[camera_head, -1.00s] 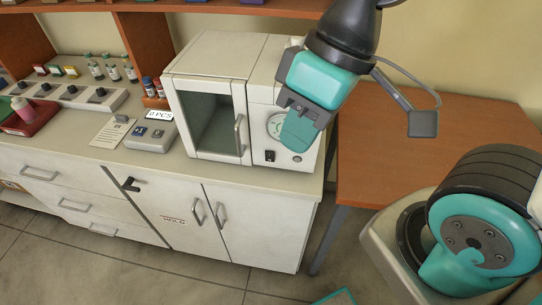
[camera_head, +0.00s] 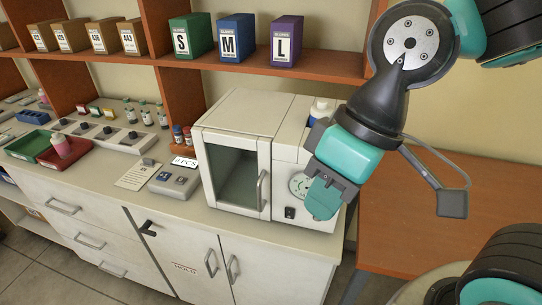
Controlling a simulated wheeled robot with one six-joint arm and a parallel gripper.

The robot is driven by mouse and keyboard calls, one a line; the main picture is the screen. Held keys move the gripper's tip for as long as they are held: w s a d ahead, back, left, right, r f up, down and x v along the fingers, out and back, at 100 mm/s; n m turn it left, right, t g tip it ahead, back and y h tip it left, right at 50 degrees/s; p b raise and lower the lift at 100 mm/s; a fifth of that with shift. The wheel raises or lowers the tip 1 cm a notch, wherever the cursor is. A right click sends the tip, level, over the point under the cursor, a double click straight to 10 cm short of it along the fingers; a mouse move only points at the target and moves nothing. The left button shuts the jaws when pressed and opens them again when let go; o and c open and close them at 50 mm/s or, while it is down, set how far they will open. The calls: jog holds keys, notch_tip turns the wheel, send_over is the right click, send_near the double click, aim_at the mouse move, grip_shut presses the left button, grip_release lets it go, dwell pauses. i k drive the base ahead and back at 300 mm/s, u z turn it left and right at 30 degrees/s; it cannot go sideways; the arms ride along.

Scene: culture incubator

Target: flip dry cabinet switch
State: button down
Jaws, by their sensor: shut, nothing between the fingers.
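The dry cabinet (camera_head: 238,112) is a white box with a dark glass door (camera_head: 235,178) and a vertical handle (camera_head: 262,190), standing on the counter. The door is closed. Its right front panel carries a round dial (camera_head: 299,185), partly covered by my gripper, and a small black switch (camera_head: 290,212) below it. I cannot tell which way the switch is set. My gripper (camera_head: 322,200) is shut and empty, its teal fingers pointing down in front of the panel, to the right of and slightly above the switch in the picture. I cannot tell whether it touches the panel.
A shelf (camera_head: 330,69) with green, blue and purple boxes runs above the cabinet. A button box (camera_head: 173,184) and a "0 PCS" display (camera_head: 185,161) stand left of the cabinet. An orange-brown table (camera_head: 420,230) is at the right.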

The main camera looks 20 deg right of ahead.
aim_at(289, 212)
jog(key=z, duration=3.55)
jog(key=k, duration=2)
jog(key=u, duration=0.4)
